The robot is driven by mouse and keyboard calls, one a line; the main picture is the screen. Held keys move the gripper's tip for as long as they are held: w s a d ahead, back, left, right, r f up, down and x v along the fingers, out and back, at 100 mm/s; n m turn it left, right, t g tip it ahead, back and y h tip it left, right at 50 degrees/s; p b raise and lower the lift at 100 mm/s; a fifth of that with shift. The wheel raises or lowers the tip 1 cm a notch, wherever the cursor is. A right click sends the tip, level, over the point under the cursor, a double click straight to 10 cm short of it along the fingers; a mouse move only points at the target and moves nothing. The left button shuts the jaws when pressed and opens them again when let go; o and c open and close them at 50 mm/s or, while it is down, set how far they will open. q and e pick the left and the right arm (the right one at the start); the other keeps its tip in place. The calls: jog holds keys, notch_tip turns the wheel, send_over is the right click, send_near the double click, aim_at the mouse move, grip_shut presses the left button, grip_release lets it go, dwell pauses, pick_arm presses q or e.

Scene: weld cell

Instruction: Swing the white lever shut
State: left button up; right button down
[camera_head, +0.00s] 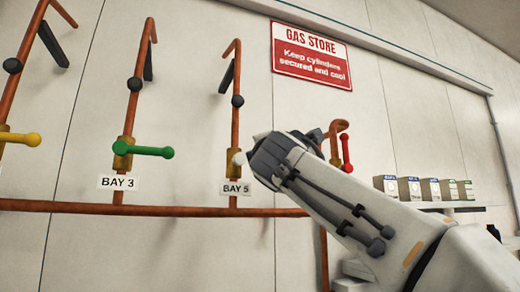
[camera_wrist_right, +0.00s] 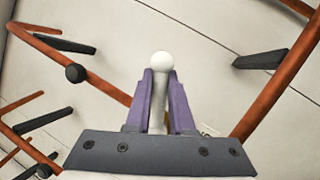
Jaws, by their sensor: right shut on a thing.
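The white lever shows in the right wrist view as a ball knob (camera_wrist_right: 162,65) on a pale stem. My right gripper (camera_wrist_right: 159,82) has its two purple fingers shut on the stem, just below the knob. My left gripper is not in view.
A green lever (camera_head: 145,150) at BAY 3 and a yellow lever (camera_head: 20,138) stand to the left; a red lever (camera_head: 346,152) is just behind my right arm. Copper pipes (camera_head: 80,206) run along the wall. Several small boxes (camera_head: 410,188) stand on a shelf at the right.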

jog(key=shift+w+d+f+m+g+h, duration=0.1)
jog(key=shift+f+m+g+h, duration=0.25)
jog(key=shift+m, duration=0.65)
jog(key=shift+d+f+m+g+h, duration=0.15)
jog(key=shift+f+m+h, duration=0.35)
jog(key=shift+m, duration=0.5)
jog(key=shift+w+f+m+g+h, duration=0.1)
jog(key=shift+f+m+g+h, duration=0.3)
jog(key=shift+m, duration=0.6)
jog(key=shift+f, duration=0.15)
jog(key=c, duration=0.8)
grip_release()
jog(key=shift+s, duration=0.15)
jog(key=s+b, duration=0.2)
jog(key=s, duration=0.1)
jog(key=s+f+b, duration=0.1)
jog(key=s, duration=0.2)
jog(key=s+b, duration=0.2)
jog(key=s, duration=0.2)
jog(key=shift+s+f+b, duration=0.1)
jog(key=shift+f+b, duration=0.25)
